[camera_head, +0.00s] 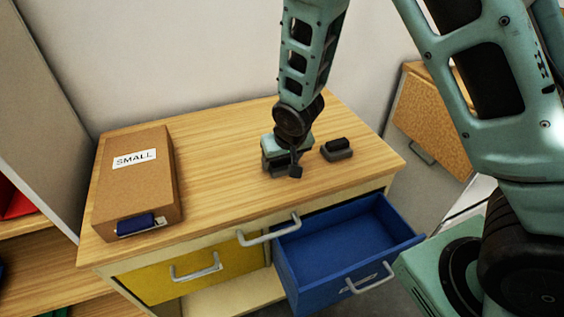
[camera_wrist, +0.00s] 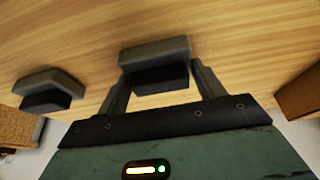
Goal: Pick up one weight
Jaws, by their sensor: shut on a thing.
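Two dark grey weights with black raised handles are on the wooden top of the cabinet (camera_head: 215,165). One weight (camera_wrist: 152,55) is between my gripper's fingers (camera_wrist: 160,80) in the wrist view. My gripper (camera_head: 284,166) is shut on this weight's black handle, pointing down at the cabinet top. In the head view the held weight is mostly hidden by my gripper. I cannot tell whether it touches the wood. The other weight (camera_head: 338,150) stands free just to the right, and it shows at the left in the wrist view (camera_wrist: 48,88).
A cardboard box (camera_head: 140,190) labelled SMALL, with a blue item at its front, stands at the left of the top. A blue drawer (camera_head: 345,245) is open and empty below the right front edge. A yellow drawer (camera_head: 180,276) is at the left. The wood between box and gripper is clear.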

